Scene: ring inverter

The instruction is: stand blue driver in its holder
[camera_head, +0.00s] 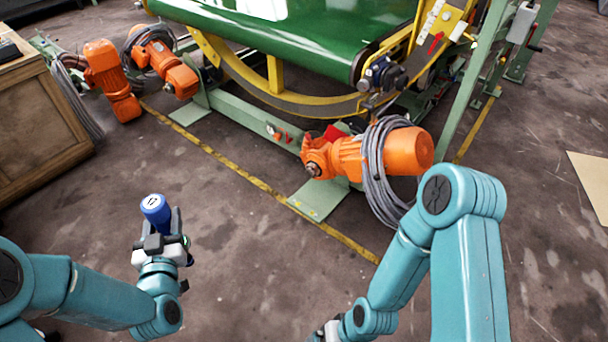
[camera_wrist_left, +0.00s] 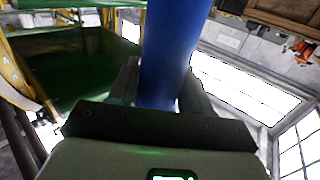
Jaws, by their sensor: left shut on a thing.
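The blue driver (camera_head: 155,210) is in my left gripper (camera_head: 163,228), at the lower left of the head view. Its blue handle points up, and its round end cap carries a white face with dark marks. In the left wrist view the blue handle (camera_wrist_left: 172,50) stands between the two fingers, which close on it from both sides. The driver's lower end is hidden by the gripper. My right gripper (camera_head: 328,333) is cut off at the bottom edge of the head view, so its fingers are hardly visible. I do not see a holder in either view.
A green conveyor belt (camera_head: 290,35) with a yellow curved frame (camera_head: 270,95) stands ahead. Orange motors (camera_head: 375,153) with coiled grey cable sit at its base. A wooden crate (camera_head: 40,125) is at the left. The dark floor around my left gripper looks clear.

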